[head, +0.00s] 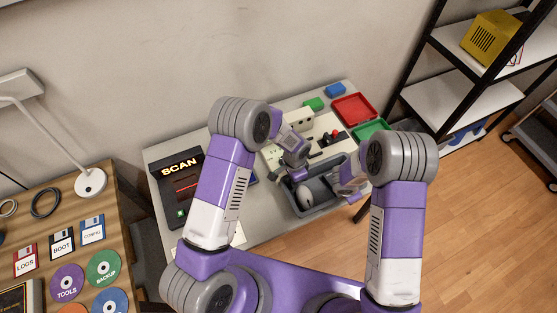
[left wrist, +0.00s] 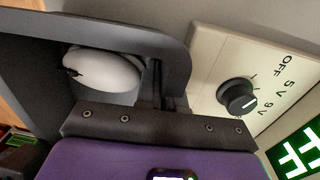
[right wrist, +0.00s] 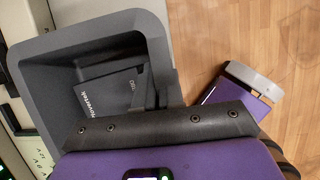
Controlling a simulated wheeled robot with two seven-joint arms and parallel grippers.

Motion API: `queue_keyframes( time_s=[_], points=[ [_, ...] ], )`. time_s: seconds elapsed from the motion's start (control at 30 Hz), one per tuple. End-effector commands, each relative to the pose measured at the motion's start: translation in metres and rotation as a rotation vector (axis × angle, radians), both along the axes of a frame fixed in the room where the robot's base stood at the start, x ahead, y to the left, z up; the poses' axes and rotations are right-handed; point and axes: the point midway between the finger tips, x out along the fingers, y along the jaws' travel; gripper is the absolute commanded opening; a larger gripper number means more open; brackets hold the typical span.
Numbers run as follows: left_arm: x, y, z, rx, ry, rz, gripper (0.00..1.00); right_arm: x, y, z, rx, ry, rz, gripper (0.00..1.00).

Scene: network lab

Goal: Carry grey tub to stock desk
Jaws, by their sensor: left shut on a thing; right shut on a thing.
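The grey tub (head: 318,209) is over the front right part of the grey table; I cannot tell whether it touches the table top. Its wall shows in the left wrist view (left wrist: 120,33) and its rim in the right wrist view (right wrist: 92,38). Inside are a white mouse (left wrist: 103,72) and a dark drive marked Hovertek (right wrist: 112,101). My left gripper (head: 297,173) is shut on the tub's left wall. My right gripper (head: 349,187) is shut on its right wall. No label shows which table is the stock desk.
The grey table (head: 267,228) also holds a SCAN box (head: 180,168), a cream box with a voltage dial (left wrist: 225,85), a red tray (head: 353,109) and a green tray (head: 369,131). A wooden desk (head: 125,238) stands left, a shelf rack (head: 458,104) right. Floor (head: 480,220) is open at right.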

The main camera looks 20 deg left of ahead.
Motion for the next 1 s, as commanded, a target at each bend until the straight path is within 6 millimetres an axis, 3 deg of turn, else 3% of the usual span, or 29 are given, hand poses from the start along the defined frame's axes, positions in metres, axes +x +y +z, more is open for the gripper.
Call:
queue_keyframes(
  time_s=[0.17,0.2,0.33,0.67,1.0],
  points=[
    [0.0,-0.001,-0.011,-0.001,-0.001,0.0,0.0,0.001,0.0,-0.011,0.001,-0.001,0.001,0.0],
    [0.0,0.0,-0.009,0.0,0.0,0.0,0.12,0.0,0.0,-0.009,0.001,-0.001,0.0,0.12],
    [0.0,0.0,-0.008,0.0,0.0,0.0,0.32,0.0,0.0,-0.008,0.001,-0.001,0.0,0.32],
    [0.002,0.001,-0.004,0.0,-0.005,0.001,0.33,0.0,0.0,-0.008,0.0,0.0,0.0,0.33],
    [0.004,0.001,0.045,-0.001,-0.006,0.001,0.33,0.0,0.0,-0.008,0.0,0.0,0.0,0.33]
  ],
)
